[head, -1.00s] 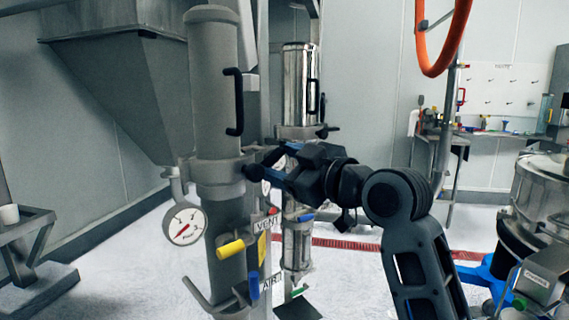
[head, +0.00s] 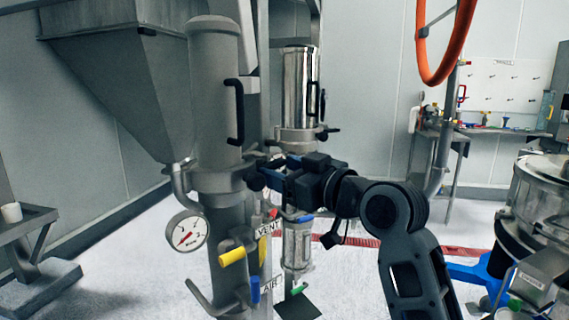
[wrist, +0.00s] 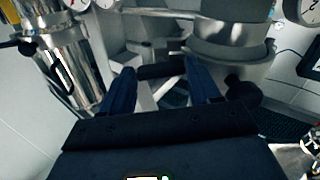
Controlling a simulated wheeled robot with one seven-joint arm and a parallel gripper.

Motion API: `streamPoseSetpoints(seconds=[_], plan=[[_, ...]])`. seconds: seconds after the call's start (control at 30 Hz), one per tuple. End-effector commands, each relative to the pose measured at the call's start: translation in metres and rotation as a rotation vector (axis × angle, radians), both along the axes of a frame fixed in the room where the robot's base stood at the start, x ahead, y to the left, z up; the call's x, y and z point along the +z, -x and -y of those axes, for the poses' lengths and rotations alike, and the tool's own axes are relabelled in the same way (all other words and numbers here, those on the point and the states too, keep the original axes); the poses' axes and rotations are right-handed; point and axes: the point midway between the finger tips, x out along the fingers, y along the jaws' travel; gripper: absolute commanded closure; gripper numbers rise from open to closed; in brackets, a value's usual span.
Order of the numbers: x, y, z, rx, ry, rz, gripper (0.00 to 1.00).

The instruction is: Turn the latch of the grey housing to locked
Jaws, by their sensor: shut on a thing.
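The grey housing (head: 216,95) is a tall upright cylinder left of centre in the head view, with a black handle on its side and a clamp collar (head: 213,180) below. It also shows in the wrist view (wrist: 222,50) at the upper right. My gripper (head: 270,174) is at the right side of the collar. In the wrist view, my gripper's two blue fingers (wrist: 160,82) stand either side of a dark bar, the latch (wrist: 160,71), and are shut on it. A black knob (wrist: 241,88) lies just right of the fingers. My gripper hides part of the latch in the head view.
A chrome cylinder (head: 300,90) stands behind my gripper. A pressure gauge (head: 187,231), a yellow-handled valve (head: 232,256) and a blue-handled valve (head: 255,289) are below the collar. An orange hose (head: 447,45) hangs at upper right. A steel machine (head: 540,210) stands at right.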

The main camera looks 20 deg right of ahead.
Motion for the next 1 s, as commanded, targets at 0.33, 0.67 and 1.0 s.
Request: streamPoseSetpoints(seconds=[0.33,0.67,1.0], plan=[[-0.0001,0.0002,-0.0006,0.001,-0.134,-0.048,0.69],[-0.001,0.0002,-0.0007,0.001,-0.155,-0.054,0.69],[-0.0008,0.0002,-0.0006,0.001,-0.154,-0.054,0.28]])
